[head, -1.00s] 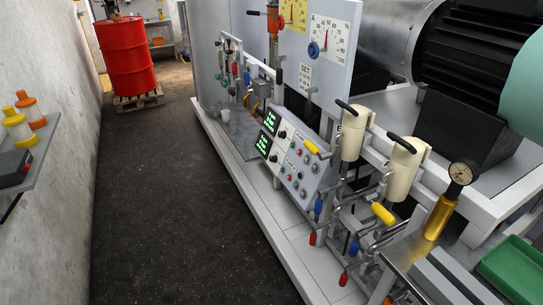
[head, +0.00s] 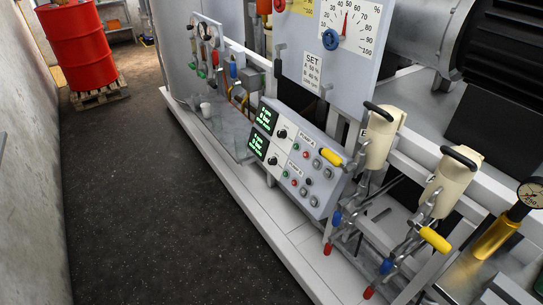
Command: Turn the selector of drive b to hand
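A grey control panel (head: 318,185) stands tilted on the skid at the middle of the head view. Its upper half reads "PUMP A"; the lower half has a similar label that looks like "PUMP B". I read no "drive" label. Each half has a green-lit display, the upper display (head: 266,118) and the lower display (head: 258,144). A black upper knob (head: 281,134) and a black lower knob (head: 273,160) sit beside them. Their pointer positions are too small to read. Several small round buttons are to their right. Neither of my grippers is in view.
A white skid edge (head: 262,222) runs in front of the panel. Cream canisters (head: 381,140) and yellow-handled levers stand to its right. A gauge board (head: 323,62) rises behind. A red drum (head: 77,45) on a pallet is at far left. The dark floor (head: 150,200) is clear.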

